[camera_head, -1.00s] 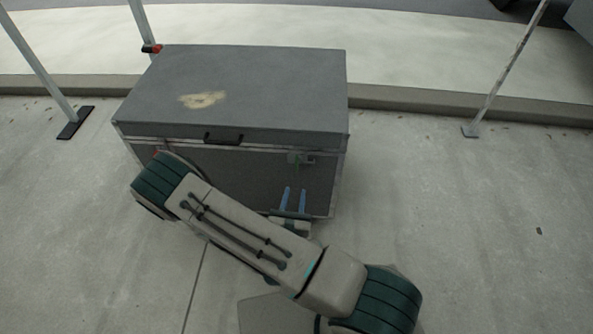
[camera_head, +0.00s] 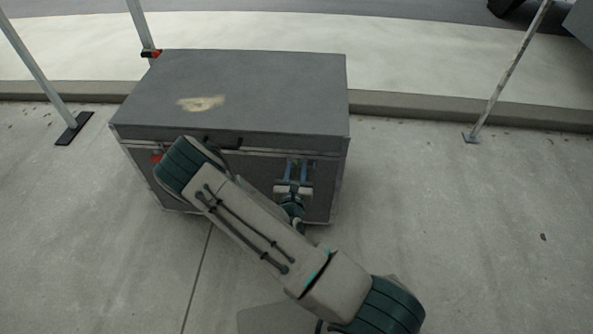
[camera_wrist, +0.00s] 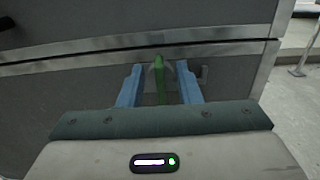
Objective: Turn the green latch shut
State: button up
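The green latch (camera_wrist: 161,80) is on the front of the grey case (camera_head: 240,90), just below the lid seam towards the right. In the wrist view its green bar hangs roughly upright between my fingers. My gripper (camera_wrist: 160,85) is open, with one blue finger on each side of the latch and a visible gap on both sides. In the head view my gripper (camera_head: 299,168) is at the case front and mostly covers the latch. A red part (camera_head: 156,158) shows at the left of the case front, partly behind my arm.
The case lid is down, with a dark handle (camera_head: 222,142) at the front middle. Metal poles stand on footplates at the left (camera_head: 74,128) and right (camera_head: 471,137). A kerb (camera_head: 440,108) runs behind the case. Concrete floor to the right is clear.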

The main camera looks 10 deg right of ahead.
jog(key=shift+w, duration=0.25)
jog(key=shift+d, duration=0.1)
grip_shut()
